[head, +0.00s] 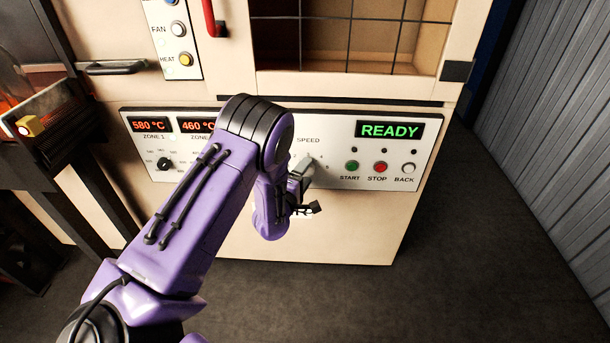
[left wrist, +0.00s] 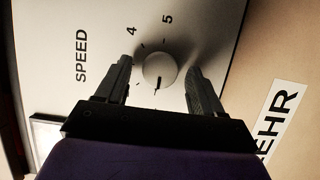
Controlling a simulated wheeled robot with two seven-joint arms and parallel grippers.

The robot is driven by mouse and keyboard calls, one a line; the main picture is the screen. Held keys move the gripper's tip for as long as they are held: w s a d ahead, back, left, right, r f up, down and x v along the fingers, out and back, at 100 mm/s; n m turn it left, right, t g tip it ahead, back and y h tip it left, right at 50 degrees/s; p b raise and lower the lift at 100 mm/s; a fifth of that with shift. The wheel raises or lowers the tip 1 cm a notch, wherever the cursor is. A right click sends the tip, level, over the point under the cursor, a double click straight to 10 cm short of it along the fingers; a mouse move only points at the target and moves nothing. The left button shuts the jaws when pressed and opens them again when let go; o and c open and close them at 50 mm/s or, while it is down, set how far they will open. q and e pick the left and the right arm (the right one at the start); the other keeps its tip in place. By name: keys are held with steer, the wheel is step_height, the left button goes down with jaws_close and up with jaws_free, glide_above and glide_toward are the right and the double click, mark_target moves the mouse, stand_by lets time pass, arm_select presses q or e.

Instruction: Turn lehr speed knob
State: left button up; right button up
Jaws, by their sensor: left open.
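The speed knob (left wrist: 159,69) is a round, pale knob on the white control panel, with SPEED printed beside it. My left gripper (left wrist: 161,66) is open, with one finger on each side of the knob and gaps visible between. In the head view my left gripper (head: 305,178) is at the panel, and my arm hides much of the speed section. My right gripper is not in view.
Right of the gripper are the green START button (head: 352,166), red STOP button (head: 380,167) and white BACK button (head: 408,168), under a READY display (head: 390,130). A zone knob (head: 165,163) and temperature displays are left. The floor (head: 480,270) in front is clear.

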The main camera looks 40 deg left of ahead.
arm_select(q)
steer(key=c, duration=1.1)
steer(key=shift+o, duration=0.2)
steer(key=m+g+p, duration=0.1)
steer(key=m+p, duration=0.1)
steer(key=m, duration=0.1)
steer(key=m+g+y+p, duration=0.1)
steer(key=m+g+p, duration=0.1)
steer(key=m+p, duration=0.1)
steer(key=r+m+g+y+p, duration=0.1)
steer(key=m+p, duration=0.2)
steer(key=m, duration=0.1)
steer(key=shift+w+d+g, duration=0.2)
steer(key=shift+d+g, duration=0.1)
steer(key=shift+g, duration=0.1)
steer(key=shift+w+d+m+g+y+p, duration=0.15)
steer(key=shift+m+g+y+p, duration=0.4)
steer(key=shift+m+y, duration=0.85)
steer(key=shift+m+h, duration=0.3)
